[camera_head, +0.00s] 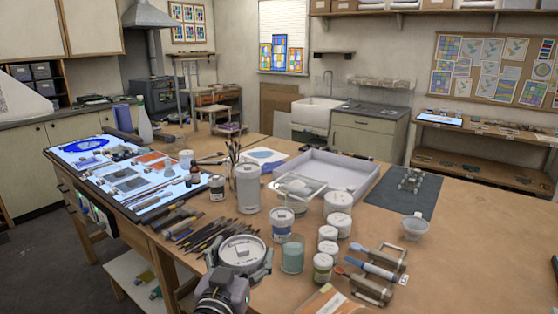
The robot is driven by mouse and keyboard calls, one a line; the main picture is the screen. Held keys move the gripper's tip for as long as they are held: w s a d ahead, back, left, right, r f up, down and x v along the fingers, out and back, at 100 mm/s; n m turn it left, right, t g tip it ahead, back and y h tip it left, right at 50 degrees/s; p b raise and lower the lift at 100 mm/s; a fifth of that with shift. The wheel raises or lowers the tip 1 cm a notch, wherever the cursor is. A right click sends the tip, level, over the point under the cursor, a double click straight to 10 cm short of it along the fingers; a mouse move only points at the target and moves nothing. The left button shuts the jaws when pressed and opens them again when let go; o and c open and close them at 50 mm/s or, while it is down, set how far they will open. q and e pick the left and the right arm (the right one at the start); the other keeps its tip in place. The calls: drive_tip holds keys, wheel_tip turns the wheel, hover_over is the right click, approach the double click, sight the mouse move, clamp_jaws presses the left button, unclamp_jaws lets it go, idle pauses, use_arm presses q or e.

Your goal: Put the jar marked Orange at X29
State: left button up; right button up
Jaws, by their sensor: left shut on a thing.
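My left gripper (240,262) comes in at the bottom centre, with its fingers on both sides of a round, pale-lidded jar (241,248). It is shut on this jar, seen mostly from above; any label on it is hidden. Several white-lidded jars stand to the right, among them one with a greenish label (323,266), a plain white one (338,200) and one with a blue label (283,222). I cannot read the word Orange on any jar. No mark X29 can be made out. My right gripper is not in view.
A teal glass (292,254) stands close right of the held jar, and brushes (205,238) lie to its left. A tall grey canister (247,188), a white tray (345,170) and a dark mat (415,197) are farther back. The wooden table (480,250) is clear at right.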

use_arm(q)
drive_tip(key=s+a+f+n+y, duration=0.1)
drive_tip(key=s+a+f+y, duration=0.1)
drive_tip(key=s+a+f, duration=0.3)
drive_tip(key=s+a+f+n+y, duration=0.1)
drive_tip(key=s+a+f+y, duration=0.15)
drive_tip(key=s+a, duration=0.4)
drive_tip(key=w+d+r+h, duration=0.1)
drive_tip(key=w+d+r, duration=0.1)
drive_tip(key=w+d, duration=0.1)
drive_tip(key=w+d+r+m+h, duration=0.1)
drive_tip(key=w+d+r, duration=0.1)
drive_tip(key=w+d, duration=0.1)
drive_tip(key=w+d+r+h, duration=0.1)
drive_tip(key=w+d+r, duration=0.1)
drive_tip(key=w+d, duration=0.1)
drive_tip(key=shift+w+d+m+h, duration=0.15)
drive_tip(key=shift+w+m+h, duration=0.15)
drive_tip(key=shift+w, duration=0.1)
drive_tip(key=w+d+r+m+h, duration=0.1)
drive_tip(key=w+d+r+h, duration=0.2)
drive_tip(key=d+r, duration=0.6)
drive_tip(key=shift+w+d+r+m+g, duration=0.3)
drive_tip(key=shift+w+m, duration=0.1)
drive_tip(key=shift+w, duration=0.85)
